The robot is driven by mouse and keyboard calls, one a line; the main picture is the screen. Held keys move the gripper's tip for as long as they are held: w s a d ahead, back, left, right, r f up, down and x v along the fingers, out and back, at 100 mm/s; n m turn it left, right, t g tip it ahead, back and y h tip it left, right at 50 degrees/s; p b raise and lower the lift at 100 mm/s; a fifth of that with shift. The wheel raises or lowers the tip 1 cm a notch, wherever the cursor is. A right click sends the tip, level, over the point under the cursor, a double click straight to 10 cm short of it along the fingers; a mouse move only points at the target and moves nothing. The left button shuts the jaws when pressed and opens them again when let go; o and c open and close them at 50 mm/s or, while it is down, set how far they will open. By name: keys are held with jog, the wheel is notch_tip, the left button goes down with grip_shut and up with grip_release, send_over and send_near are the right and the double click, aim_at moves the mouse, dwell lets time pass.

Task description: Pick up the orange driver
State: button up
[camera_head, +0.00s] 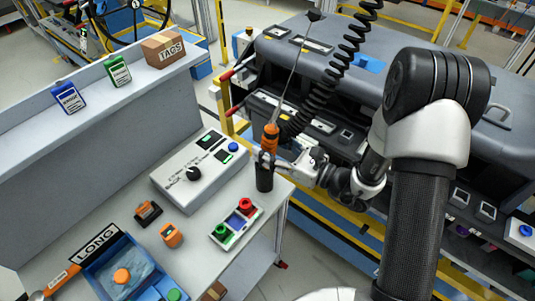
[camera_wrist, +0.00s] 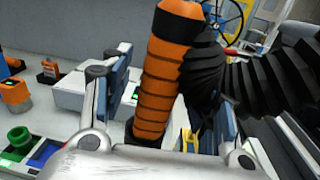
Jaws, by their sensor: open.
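The orange driver (camera_head: 270,137) stands upright, its black-ringed grip also showing large in the wrist view (camera_wrist: 165,75). Its lower end meets a dark cylindrical holder (camera_head: 264,181) at the bench's right end. A thin shaft and a black coiled hose (camera_head: 345,60) rise above it. My gripper (camera_head: 267,158) reaches in from the right at the driver's lower part. In the wrist view my gripper (camera_wrist: 160,82) is open, one blue-grey finger on each side of the grip. Contact at the right finger cannot be told; a gap shows at the left.
A grey control box (camera_head: 195,172) with a black knob stands left of the holder. A button panel (camera_head: 236,222) lies in front. A blue bin (camera_head: 108,270) is at the bench's front left. The dark dashboard module (camera_head: 330,125) lies behind and right, close to my arm.

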jog(key=shift+w+a, duration=0.2)
jog(key=shift+c, duration=0.4)
grip_shut()
jog(key=shift+r, duration=0.1)
